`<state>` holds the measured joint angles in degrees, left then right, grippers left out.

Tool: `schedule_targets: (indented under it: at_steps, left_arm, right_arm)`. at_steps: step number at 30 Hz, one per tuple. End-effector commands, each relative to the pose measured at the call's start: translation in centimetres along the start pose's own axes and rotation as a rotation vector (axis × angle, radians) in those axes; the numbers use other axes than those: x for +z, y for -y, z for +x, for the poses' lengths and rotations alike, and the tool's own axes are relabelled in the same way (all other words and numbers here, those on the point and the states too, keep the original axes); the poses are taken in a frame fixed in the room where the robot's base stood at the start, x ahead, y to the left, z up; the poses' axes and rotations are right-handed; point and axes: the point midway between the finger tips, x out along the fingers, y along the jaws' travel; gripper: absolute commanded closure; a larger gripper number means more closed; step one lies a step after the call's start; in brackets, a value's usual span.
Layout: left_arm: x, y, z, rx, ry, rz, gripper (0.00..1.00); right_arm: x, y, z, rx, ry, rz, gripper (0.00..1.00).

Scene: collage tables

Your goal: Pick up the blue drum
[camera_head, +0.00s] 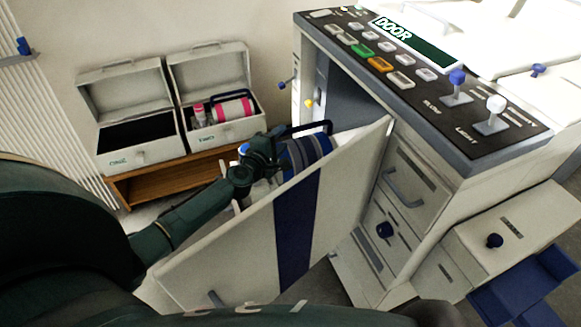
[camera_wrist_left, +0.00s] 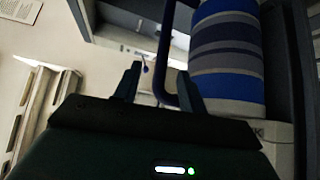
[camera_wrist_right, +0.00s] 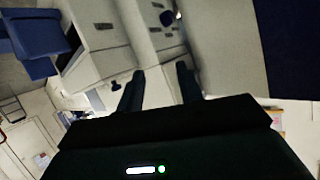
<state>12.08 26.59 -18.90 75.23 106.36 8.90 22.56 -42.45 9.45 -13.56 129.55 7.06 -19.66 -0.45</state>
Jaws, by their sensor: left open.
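The blue drum (camera_head: 308,150) is a cylinder with blue and grey stripes and a dark handle (camera_head: 306,127). It sits behind the open door panel, which hides its lower part. My left gripper (camera_head: 272,146) is at the drum's left side. In the left wrist view the drum (camera_wrist_left: 227,60) stands right of the fingers. Its dark blue handle bar (camera_wrist_left: 163,50) runs down between the open fingertips (camera_wrist_left: 159,80), and I cannot tell if they touch it. My right gripper (camera_wrist_right: 160,82) shows only in its own wrist view, with fingers apart and nothing between them.
The open white door (camera_head: 245,235) with a blue stripe stands before the drum and the left arm. Two open boxes on a wooden bench (camera_head: 190,172) stand at the back left; one holds a pink drum (camera_head: 234,109). The machine's control panel (camera_head: 400,70) is at the right.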

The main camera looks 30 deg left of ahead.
Motion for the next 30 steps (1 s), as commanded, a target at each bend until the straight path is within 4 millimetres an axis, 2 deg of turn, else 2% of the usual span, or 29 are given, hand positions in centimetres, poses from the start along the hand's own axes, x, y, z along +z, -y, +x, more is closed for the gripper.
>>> schedule_targets:
  at_steps: [5, 10, 20, 30]
  left_arm:
    - [-0.3, 0.6, 2.4, 0.003, -0.002, -0.001, 0.59]
    - [-0.3, 0.5, 4.6, 0.002, 0.0, -0.001, 0.59]
    - [-0.3, 0.2, 5.1, 0.0, 0.0, 0.0, 0.59]
    - [-0.3, 0.2, 5.1, 0.001, -0.001, 0.0, 0.87]
  right_arm:
    - [0.8, -0.7, 0.3, 0.012, -0.029, -0.013, 0.64]
    - [0.1, -1.0, -0.7, 0.023, -0.075, -0.03, 0.64]
    - [-0.4, -0.9, -1.2, 0.022, -0.088, -0.034, 0.64]
    - [-0.2, -0.9, -1.1, 0.022, -0.08, -0.034, 0.64]
